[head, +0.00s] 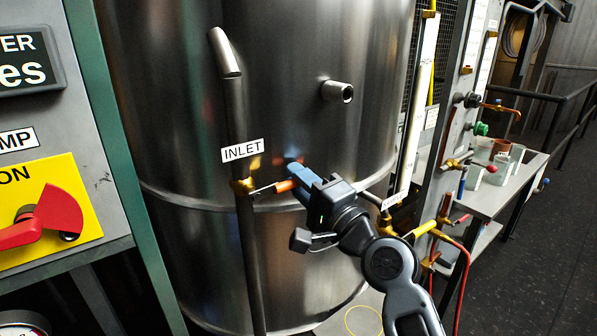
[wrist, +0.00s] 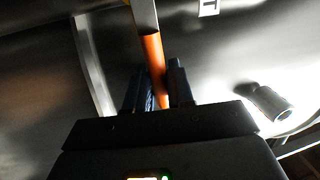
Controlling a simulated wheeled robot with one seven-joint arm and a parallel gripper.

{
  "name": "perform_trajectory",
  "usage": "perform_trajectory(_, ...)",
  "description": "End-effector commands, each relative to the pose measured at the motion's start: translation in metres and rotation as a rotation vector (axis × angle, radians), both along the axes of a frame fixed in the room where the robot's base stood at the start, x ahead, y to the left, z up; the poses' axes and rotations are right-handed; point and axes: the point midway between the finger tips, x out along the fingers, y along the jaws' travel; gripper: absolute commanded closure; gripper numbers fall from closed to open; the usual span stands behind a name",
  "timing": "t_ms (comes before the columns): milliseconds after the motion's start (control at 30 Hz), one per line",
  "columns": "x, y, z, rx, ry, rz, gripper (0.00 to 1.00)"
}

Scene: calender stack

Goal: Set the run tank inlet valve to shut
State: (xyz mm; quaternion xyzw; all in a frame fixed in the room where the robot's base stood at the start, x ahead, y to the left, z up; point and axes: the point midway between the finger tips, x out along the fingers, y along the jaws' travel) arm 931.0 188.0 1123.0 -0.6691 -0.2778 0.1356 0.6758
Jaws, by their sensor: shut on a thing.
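The run tank (head: 280,110) is a large shiny steel cylinder in the head view. A vertical pipe on its left side carries a white INLET label (head: 242,150). Just below the label is the brass inlet valve (head: 243,186), with an orange-gripped lever (head: 286,186) pointing right, roughly across the pipe. My gripper (head: 299,183) is shut on the orange lever. In the wrist view the orange lever (wrist: 152,58) runs down between the two dark fingers (wrist: 158,88).
A short pipe stub (head: 338,91) juts from the tank above my gripper. To the right stand brass valves and a red hose (head: 463,275), and a bench (head: 520,170) with small items. A panel with a red switch handle (head: 48,217) is at the left.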

Motion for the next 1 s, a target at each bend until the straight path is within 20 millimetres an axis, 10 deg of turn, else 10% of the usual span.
perform_trajectory(633, 0.0003, -0.0013, -0.0068, 0.042, 0.032, -0.002, 1.0)
perform_trajectory(667, 0.0003, -0.0013, -0.0069, 0.041, 0.032, -0.002, 0.76)
perform_trajectory(700, 0.0003, -0.0012, -0.0069, 0.041, 0.032, -0.002, 0.72)
perform_trajectory(1000, 0.0002, -0.0006, -0.0052, 0.041, 0.029, -0.001, 0.59)
